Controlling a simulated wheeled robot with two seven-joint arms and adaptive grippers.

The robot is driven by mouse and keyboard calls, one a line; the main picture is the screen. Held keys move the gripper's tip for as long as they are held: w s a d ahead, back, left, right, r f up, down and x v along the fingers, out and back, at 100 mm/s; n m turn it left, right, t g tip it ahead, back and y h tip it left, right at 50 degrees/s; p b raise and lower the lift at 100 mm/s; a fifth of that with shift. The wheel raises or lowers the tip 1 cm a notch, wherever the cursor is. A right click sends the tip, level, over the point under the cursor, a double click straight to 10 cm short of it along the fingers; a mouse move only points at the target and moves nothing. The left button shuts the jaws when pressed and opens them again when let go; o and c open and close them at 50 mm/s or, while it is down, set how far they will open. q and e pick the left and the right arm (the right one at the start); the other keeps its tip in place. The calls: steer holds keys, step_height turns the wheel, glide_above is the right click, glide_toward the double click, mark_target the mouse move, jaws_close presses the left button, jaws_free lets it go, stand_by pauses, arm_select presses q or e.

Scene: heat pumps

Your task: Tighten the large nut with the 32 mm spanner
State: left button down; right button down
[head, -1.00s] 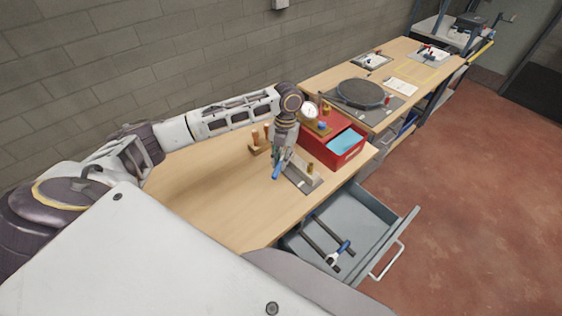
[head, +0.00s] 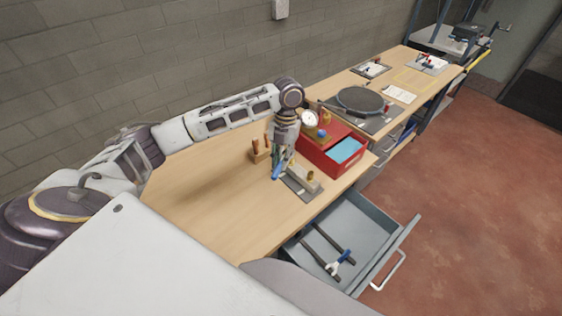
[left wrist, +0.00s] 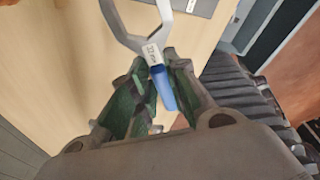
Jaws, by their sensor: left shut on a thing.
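My left gripper (head: 281,163) is shut on a spanner with a blue handle (head: 278,171) and holds it over the workbench. In the left wrist view the spanner (left wrist: 163,88) sits between the green finger pads (left wrist: 155,95). Close to the gripper is a grey plate (head: 296,189) with a block and a brass fitting (head: 310,175). I cannot tell whether the spanner touches the fitting or which part is the large nut. My right gripper is not in view.
A red box (head: 318,157) with a gauge (head: 309,118) stands beside the plate. A small wooden holder (head: 259,155) is behind the gripper. An open drawer (head: 372,229) below holds another blue-handled tool (head: 338,264). The bench's near left part is clear.

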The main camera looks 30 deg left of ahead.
arm_select(q)
steer(key=shift+s+v, duration=0.2)
steer(key=shift+v, duration=0.8)
steer(key=shift+s+v, duration=0.2)
steer(key=shift+v, duration=0.75)
steer(key=shift+r, duration=0.15)
